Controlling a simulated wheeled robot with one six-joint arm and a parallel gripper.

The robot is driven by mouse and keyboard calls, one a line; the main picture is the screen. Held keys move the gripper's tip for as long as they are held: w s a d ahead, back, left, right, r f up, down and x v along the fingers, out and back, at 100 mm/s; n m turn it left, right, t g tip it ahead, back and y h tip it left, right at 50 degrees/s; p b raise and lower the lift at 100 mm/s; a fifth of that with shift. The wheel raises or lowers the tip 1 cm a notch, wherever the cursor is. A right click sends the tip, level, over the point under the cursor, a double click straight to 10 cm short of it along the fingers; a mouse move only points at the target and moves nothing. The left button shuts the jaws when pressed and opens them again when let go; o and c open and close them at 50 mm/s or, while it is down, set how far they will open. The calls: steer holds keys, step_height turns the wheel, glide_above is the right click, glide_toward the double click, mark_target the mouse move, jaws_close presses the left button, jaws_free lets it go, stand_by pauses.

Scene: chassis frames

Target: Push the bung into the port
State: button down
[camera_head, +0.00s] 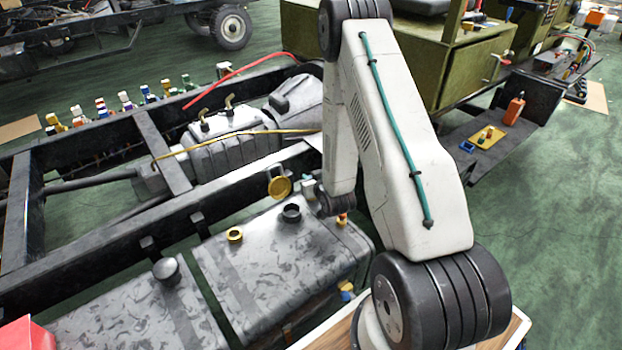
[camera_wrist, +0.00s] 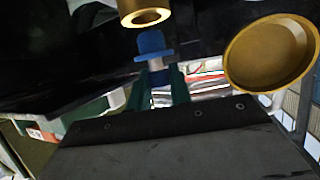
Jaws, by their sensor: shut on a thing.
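In the wrist view, my gripper (camera_wrist: 164,82) has two teal fingers shut on the blue bung (camera_wrist: 151,42). The bung has a rounded blue head and a wider flange, and it sticks out beyond the fingertips. A brass port (camera_wrist: 146,17) with a round opening shows just above the bung in the picture. A gap shows between the two, and the bung appears outside the opening. In the head view my gripper and the bung cannot be made out clearly behind my arm.
A round brass cap (camera_wrist: 270,53) is right of the bung; a similar one (camera_head: 280,187) stands over the grey tank (camera_head: 270,265) in the head view. A dark filler neck (camera_head: 291,212) and a brass ring (camera_head: 235,234) are on the tank. Chassis rails (camera_head: 100,240) run behind.

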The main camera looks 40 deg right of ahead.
steer(key=shift+f, duration=1.2)
stand_by(0.5)
steer(key=shift+f, duration=0.35)
steer(key=c, duration=1.2)
jaws_free()
steer(key=v, duration=0.7)
steer(key=shift+s+a+r, duration=0.1)
steer(key=shift+s+r, duration=0.05)
steer(key=shift+s, duration=0.2)
